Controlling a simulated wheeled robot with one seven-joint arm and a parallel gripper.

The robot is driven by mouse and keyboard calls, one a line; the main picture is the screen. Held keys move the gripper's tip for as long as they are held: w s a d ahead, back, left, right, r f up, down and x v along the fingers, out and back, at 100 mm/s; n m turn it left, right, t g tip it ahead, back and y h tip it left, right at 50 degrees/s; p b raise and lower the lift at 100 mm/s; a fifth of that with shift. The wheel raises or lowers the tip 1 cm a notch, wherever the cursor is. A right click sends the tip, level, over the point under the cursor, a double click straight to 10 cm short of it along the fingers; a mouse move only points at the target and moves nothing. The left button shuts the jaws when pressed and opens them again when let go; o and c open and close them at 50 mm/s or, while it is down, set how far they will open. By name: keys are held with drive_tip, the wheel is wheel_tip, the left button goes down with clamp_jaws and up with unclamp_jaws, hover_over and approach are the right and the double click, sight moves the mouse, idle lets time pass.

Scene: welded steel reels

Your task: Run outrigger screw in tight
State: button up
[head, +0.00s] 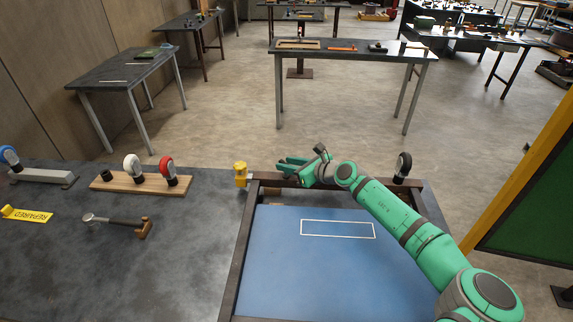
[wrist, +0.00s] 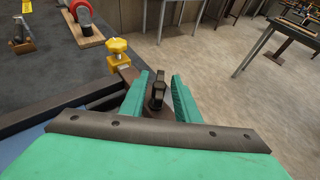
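A yellow knobbed screw fitting (head: 240,172) stands at the far left corner of the dark frame around the blue panel. In the wrist view the yellow fitting (wrist: 119,50) shows a lobed knob on top, beyond and left of my fingers. My gripper (head: 288,165) is over the frame's far rail, right of the yellow fitting and apart from it. Its green fingers (wrist: 164,84) are spread. A dark upright knob-like part (wrist: 157,92) shows between them, with a gap on its right. Neither part is labelled, and I cannot tell whether the fingers touch the dark part.
The blue panel (head: 335,275) bears a white rectangle outline. A black ring (head: 403,165) stands at the rail's right end. The bench between is clear.

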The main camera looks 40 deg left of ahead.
drive_tip(key=shift+w+a+f, duration=0.1)
drive_tip(key=shift+a+f, duration=0.05)
drive_tip(key=shift+a, duration=0.4)
clamp_jaws()
